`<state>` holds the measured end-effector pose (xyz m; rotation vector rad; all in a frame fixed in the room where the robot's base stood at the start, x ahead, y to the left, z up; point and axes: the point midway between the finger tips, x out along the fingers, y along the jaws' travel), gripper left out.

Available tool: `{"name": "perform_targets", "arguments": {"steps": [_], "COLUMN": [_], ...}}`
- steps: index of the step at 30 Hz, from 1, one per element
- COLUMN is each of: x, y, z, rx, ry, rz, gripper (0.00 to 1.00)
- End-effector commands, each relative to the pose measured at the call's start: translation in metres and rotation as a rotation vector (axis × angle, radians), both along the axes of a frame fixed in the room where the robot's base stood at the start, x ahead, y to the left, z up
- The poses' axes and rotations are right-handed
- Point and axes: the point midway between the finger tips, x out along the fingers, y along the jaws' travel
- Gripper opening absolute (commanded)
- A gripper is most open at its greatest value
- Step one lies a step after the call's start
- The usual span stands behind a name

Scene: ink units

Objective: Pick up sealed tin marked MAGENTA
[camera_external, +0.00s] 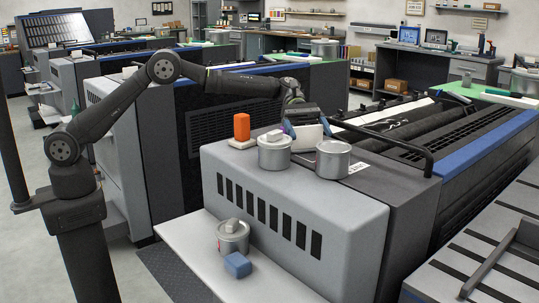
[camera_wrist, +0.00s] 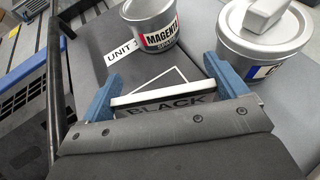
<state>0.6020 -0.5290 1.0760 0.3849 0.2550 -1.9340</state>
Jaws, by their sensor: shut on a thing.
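A silver tin marked MAGENTA (camera_wrist: 158,38) stands upright on the grey machine top, beyond my fingers in the wrist view. My gripper (camera_external: 305,116) holds this white thing (camera_external: 307,138) behind and between two tins. The MAGENTA tin is apart from my fingers.
A black rail (camera_external: 400,145) crosses at right.

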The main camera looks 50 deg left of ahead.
Motion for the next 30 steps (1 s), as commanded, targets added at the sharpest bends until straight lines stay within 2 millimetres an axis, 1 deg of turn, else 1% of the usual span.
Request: {"name": "perform_targets", "arguments": {"steps": [2, 3, 4, 5, 11, 14, 17, 24, 27, 30], "x": [0.0, 0.0, 0.0, 0.0, 0.0, 0.001, 0.006, 0.024, 0.032, 0.037], "y": [0.0, 0.0, 0.0, 0.0, 0.0, 0.001, 0.013, 0.057, 0.074, 0.088], "z": [-0.003, -0.003, -0.003, -0.003, -0.002, 0.002, 0.007, 0.026, 0.033, 0.04], "rx": [0.0, 0.0, 0.0, 0.0, 0.0, 0.0, 0.0, 0.0, 0.001, 0.0], "ry": [0.001, 0.001, 0.0, 0.0, 0.0, 0.0, -0.001, -0.001, -0.001, -0.001], "rz": [0.0, 0.0, 0.0, 0.0, 0.0, 0.001, 0.002, 0.003, 0.003, 0.002], "gripper": [0.67, 0.92, 0.98, 1.0, 1.0, 1.0, 1.0, 1.0, 1.0, 1.0]}}
